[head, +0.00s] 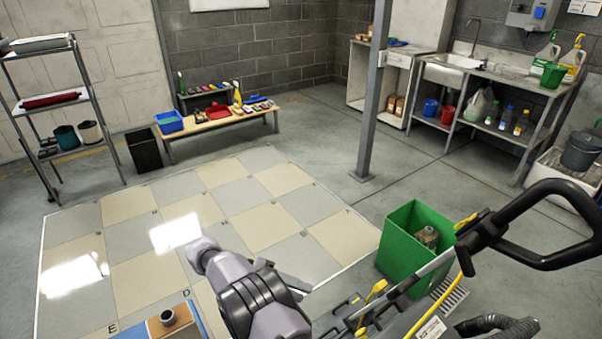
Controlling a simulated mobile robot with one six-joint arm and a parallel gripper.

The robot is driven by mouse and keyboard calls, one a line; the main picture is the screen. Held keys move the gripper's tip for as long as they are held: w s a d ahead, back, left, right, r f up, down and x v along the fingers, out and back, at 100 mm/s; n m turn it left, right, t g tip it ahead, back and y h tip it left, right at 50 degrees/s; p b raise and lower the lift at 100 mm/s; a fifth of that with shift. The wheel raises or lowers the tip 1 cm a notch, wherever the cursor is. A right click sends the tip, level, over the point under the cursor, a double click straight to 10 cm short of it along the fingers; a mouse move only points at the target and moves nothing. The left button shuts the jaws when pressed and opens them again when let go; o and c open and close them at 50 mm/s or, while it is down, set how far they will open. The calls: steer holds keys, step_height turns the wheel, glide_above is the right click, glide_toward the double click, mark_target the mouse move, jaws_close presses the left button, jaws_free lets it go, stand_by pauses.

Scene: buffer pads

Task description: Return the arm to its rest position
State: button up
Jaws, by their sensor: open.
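My arm (255,299) rises from the bottom edge, a grey-lilac set of links with a dark ringed joint. It reaches up and left over the checkered floor to a rounded end joint (204,253). I cannot make out my gripper's fingertips; they are hidden or out of frame. Nothing is visibly held by the part of the arm that shows.
A machine with a black handle (562,262) and a green bin (402,249) stand close on the right. A blue-edged board (203,324) bearing a small block is at the bottom left. A grey post (373,105) stands farther back. The checkered floor (240,195) is clear.

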steer(key=d+r+n+y, duration=0.1)
steer(key=d+r+y, duration=0.45)
steer(key=r, duration=0.85)
steer(key=s+d+r+y, duration=0.3)
steer(key=s+d+r, duration=0.3)
steer(key=d+r, duration=0.15)
steer(key=s+r+m+t+y, duration=0.1)
steer(key=s+r+t+y, duration=0.1)
steer(key=s, duration=0.6)
steer(key=s+r+m+t+y, duration=0.1)
steer(key=s+r+t+y, duration=0.1)
steer(key=s+t+y, duration=0.3)
steer(key=s+t, duration=0.1)
steer(key=s, duration=0.3)
steer(key=shift+a, duration=0.25)
